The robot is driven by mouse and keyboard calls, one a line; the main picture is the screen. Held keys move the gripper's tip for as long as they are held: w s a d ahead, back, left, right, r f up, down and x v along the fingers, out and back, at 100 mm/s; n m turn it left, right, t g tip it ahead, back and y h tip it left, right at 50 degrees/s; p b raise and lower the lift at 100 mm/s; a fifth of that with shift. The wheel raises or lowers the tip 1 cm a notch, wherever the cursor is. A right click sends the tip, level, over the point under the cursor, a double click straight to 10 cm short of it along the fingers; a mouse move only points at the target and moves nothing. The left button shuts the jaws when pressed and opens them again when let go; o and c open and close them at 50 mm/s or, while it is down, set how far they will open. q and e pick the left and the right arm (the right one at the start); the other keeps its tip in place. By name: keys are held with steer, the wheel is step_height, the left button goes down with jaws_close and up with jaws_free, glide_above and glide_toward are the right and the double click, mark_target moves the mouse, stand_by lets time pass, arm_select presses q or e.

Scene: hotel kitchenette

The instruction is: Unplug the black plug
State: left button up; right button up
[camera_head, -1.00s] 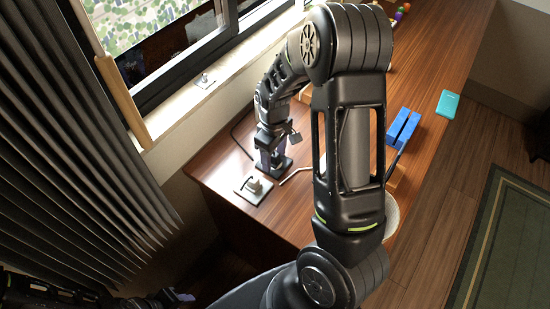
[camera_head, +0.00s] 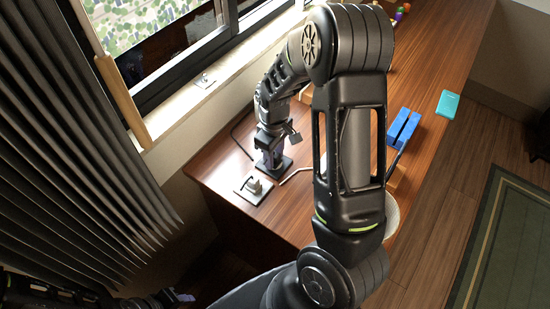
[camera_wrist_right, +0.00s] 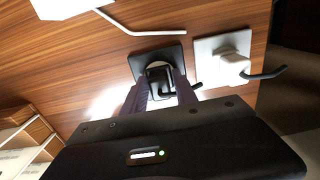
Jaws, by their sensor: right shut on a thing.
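The black plug (camera_wrist_right: 160,83) is between the fingers of my right gripper (camera_wrist_right: 162,92) in the wrist view, over a black square socket plate (camera_wrist_right: 140,62) on the wooden desk. The right gripper is shut on the plug. It points down at the plate (camera_head: 288,162) in the head view, where the fingers (camera_head: 270,160) hide most of the plug. I cannot tell whether the plug is still seated. My left gripper (camera_head: 180,297) is at the bottom left of the head view, dark and small, away from the desk; its jaws are unclear.
A white plug (camera_head: 254,187) sits on its own plate beside the black one, near the desk corner; its bent cord shows in the wrist view (camera_wrist_right: 268,73). A pale bent rod or cord (camera_head: 296,173) lies close by. A blue object (camera_head: 402,127) and a teal box (camera_head: 447,104) are farther right.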

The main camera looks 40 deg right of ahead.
jaws_close()
steer(key=shift+r, duration=0.1)
steer(key=shift+r+p, duration=2.25)
steer(key=shift+r, duration=0.7)
